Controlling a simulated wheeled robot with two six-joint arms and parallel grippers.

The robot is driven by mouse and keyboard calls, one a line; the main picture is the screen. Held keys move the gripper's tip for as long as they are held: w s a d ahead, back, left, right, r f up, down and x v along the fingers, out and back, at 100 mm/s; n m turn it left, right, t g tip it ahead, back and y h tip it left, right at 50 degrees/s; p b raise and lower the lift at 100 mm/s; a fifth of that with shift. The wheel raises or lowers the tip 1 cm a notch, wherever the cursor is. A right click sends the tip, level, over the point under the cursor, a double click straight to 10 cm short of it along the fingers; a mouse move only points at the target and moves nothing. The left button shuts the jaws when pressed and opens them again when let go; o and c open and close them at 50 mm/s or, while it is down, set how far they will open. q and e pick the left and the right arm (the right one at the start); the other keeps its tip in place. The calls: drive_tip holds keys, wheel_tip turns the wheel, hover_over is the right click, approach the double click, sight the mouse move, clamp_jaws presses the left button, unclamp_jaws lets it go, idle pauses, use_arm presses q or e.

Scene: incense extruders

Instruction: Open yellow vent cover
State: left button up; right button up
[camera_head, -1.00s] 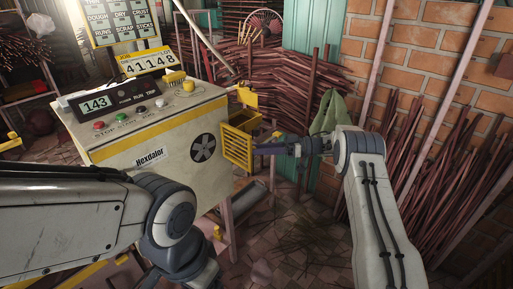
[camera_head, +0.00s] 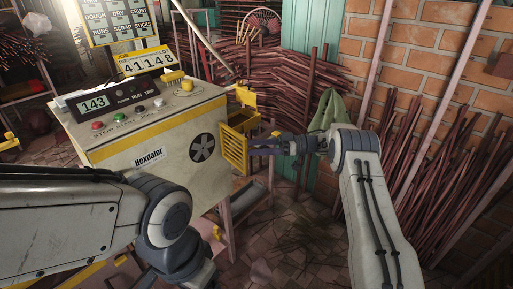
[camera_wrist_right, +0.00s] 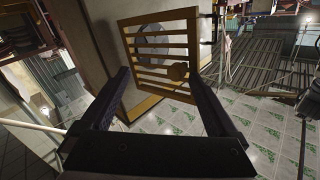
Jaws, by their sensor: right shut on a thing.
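The yellow vent cover (camera_head: 235,150) is a slatted frame on the right side of the cream Hexdalor machine. It stands upright at the machine's edge and shows large in the right wrist view (camera_wrist_right: 160,48), with a round grey part behind its slats. The exact contact is hard to see.
The machine (camera_head: 150,140) has buttons, a 143 display and a round fan grille (camera_head: 203,147). Bundles of sticks (camera_head: 400,165) lean on the brick wall at right. The tiled floor (camera_head: 300,235) is mostly clear.

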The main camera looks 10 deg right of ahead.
drive_tip(key=d+b, duration=0.1)
drive_tip(key=d, duration=0.9)
drive_tip(key=shift+s+d, duration=0.25)
drive_tip(key=shift+s, duration=0.15)
